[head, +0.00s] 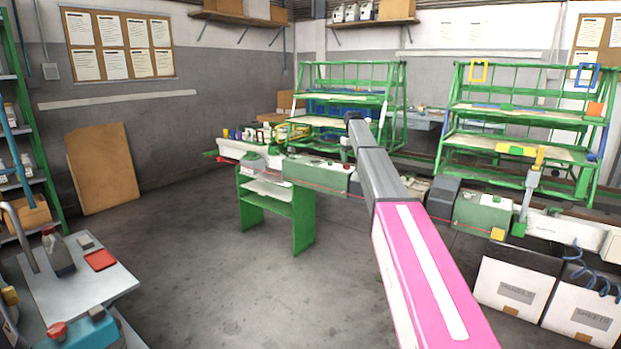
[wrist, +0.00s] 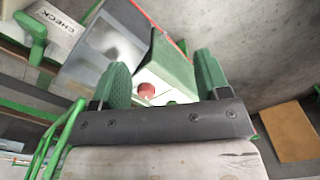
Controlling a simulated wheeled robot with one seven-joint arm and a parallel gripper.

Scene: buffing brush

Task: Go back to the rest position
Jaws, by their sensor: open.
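My arm reaches forward from the lower right in the head view, and its far end is over the long green and white machine (head: 318,172). My gripper shows in the wrist view (wrist: 165,82), with two green fingers held wide apart and nothing between them. Beyond the fingers is a green and white machine part with a round red button (wrist: 146,90). The fingers look apart from it. In the head view the fingers themselves cannot be made out.
A green stand (head: 303,222) is under the machine's left end. Green racks (head: 535,115) stand behind. Marked white boxes (head: 515,287) are on the floor at right. A side table (head: 100,285) with a red tray is at lower left. The middle floor (head: 200,265) is clear.

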